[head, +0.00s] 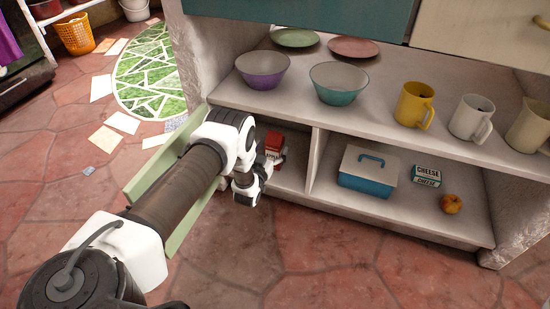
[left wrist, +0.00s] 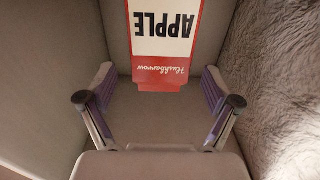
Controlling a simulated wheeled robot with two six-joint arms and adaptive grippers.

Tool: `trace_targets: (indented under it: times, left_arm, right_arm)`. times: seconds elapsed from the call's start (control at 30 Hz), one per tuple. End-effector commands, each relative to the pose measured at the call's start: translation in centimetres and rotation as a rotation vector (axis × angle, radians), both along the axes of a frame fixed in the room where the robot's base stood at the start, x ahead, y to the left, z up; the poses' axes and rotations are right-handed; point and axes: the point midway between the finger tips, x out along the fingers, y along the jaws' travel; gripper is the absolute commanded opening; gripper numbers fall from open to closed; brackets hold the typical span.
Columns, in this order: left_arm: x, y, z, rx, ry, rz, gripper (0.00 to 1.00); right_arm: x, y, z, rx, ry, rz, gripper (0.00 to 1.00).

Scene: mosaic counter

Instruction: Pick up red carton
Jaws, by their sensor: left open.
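The red carton (head: 274,146) stands in the lower left compartment of the counter, partly hidden behind my left gripper in the head view. In the left wrist view the red carton (left wrist: 162,42) has a white panel reading APPLE, upside down in the picture, and its far end is cut off by the top edge. My left gripper (head: 272,162) reaches into that compartment. In the left wrist view my left gripper (left wrist: 158,88) is open, its two fingers spread wider than the carton, with nothing between the pads. My right gripper is not in view.
A divider (head: 312,160) separates this compartment from the one with a blue-and-white box (head: 366,178), a cheese carton (head: 427,176) and an apple (head: 451,204). Bowls (head: 262,72) and mugs (head: 415,103) stand on the shelf above. A green open door (head: 148,178) lies alongside my left arm.

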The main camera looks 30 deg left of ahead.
Motion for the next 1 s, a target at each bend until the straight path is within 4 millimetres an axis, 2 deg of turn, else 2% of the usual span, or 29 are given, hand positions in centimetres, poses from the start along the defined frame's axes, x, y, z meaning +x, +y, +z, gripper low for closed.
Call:
trace_targets:
  times: [0.03,0.1,0.23,0.43,0.57,0.6,0.67,0.7,1.0]
  left_arm:
    - [0.9,0.2,-1.0,0.001,-0.004,0.0,0.9]
    - [2.2,0.6,-1.1,0.001,-0.003,0.001,0.9]
    - [3.6,0.9,-0.7,0.0,0.0,0.001,0.9]
    - [3.6,0.9,-0.4,0.0,0.002,0.001,0.9]
    - [3.6,0.9,-0.4,0.0,0.002,0.0,0.44]
    - [3.6,0.9,-0.4,0.0,0.002,0.0,0.29]
    - [3.6,0.9,-0.4,0.0,0.002,0.0,0.08]
    - [3.6,0.9,-0.4,0.0,0.002,0.0,0.03]
    - [3.6,0.9,0.0,0.0,0.0,0.0,0.03]
  right_arm:
    - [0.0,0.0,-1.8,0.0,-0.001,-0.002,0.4]
    - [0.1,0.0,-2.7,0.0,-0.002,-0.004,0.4]
    - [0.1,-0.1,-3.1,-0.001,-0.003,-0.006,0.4]
    - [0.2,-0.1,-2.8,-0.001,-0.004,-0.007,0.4]
    - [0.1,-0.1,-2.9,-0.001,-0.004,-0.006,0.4]
    - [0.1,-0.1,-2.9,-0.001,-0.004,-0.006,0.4]
    - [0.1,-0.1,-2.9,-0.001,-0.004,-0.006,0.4]
    - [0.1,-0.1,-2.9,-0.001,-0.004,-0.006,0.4]
    - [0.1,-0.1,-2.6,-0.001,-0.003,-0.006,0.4]
